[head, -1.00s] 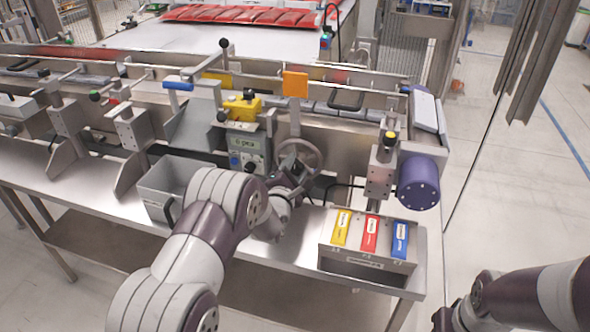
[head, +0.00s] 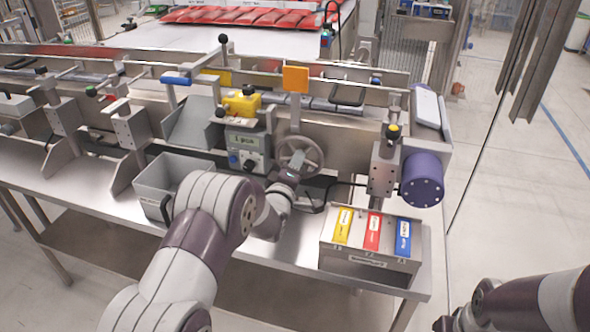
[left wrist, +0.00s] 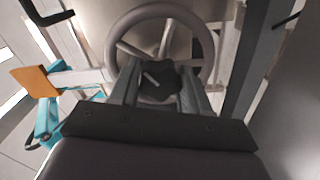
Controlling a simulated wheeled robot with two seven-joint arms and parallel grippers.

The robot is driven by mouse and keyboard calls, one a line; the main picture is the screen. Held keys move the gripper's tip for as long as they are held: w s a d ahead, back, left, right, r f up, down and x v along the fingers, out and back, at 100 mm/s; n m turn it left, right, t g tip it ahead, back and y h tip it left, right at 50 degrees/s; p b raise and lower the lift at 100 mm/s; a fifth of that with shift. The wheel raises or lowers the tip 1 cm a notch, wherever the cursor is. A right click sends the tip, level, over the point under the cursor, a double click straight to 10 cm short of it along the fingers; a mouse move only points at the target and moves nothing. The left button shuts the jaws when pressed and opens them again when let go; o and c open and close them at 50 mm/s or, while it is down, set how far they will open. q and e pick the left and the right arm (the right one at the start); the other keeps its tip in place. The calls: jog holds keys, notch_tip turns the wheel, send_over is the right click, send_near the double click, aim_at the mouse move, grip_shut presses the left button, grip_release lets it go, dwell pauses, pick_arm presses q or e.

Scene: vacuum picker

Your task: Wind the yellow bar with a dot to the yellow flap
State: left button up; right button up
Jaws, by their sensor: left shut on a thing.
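My left gripper (head: 288,176) is at the grey handwheel (head: 299,155) on the machine's front. In the left wrist view its fingers (left wrist: 158,88) are shut on the dark star-shaped hub knob (left wrist: 155,77), inside the wheel's rim (left wrist: 208,48). A yellow flap (head: 222,77) stands behind the rails, left of an orange flap (head: 296,78). The orange flap also shows in the left wrist view (left wrist: 35,82). I cannot make out a yellow bar with a dot. My right arm comes in at the lower right; its gripper end is too cut off to judge.
A control box (head: 247,148) with a yellow block (head: 242,103) on top is left of the wheel. A grey bin (head: 160,190) is further left. A holder (head: 372,262) with yellow, red and blue tags and a purple motor (head: 422,180) stand right.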

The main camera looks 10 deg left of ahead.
pick_arm(q)
jog(key=m, duration=0.2)
jog(key=m+b, duration=0.1)
jog(key=m, duration=0.1)
jog(key=m+b, duration=0.1)
jog(key=m, duration=0.1)
jog(key=shift+f, duration=0.25)
jog(key=m+b, duration=0.2)
jog(key=m, duration=0.4)
jog(key=shift+m, duration=0.3)
jog(key=m+b, duration=0.2)
jog(key=m, duration=0.4)
jog(key=shift+f+m, duration=0.1)
jog(key=shift+m, duration=0.2)
jog(key=m+b, duration=0.2)
jog(key=m, duration=0.3)
jog(key=shift+a, duration=0.1)
jog(key=o, duration=1.1)
jog(key=shift+c, duration=0.2)
jog(key=shift+r, duration=0.2)
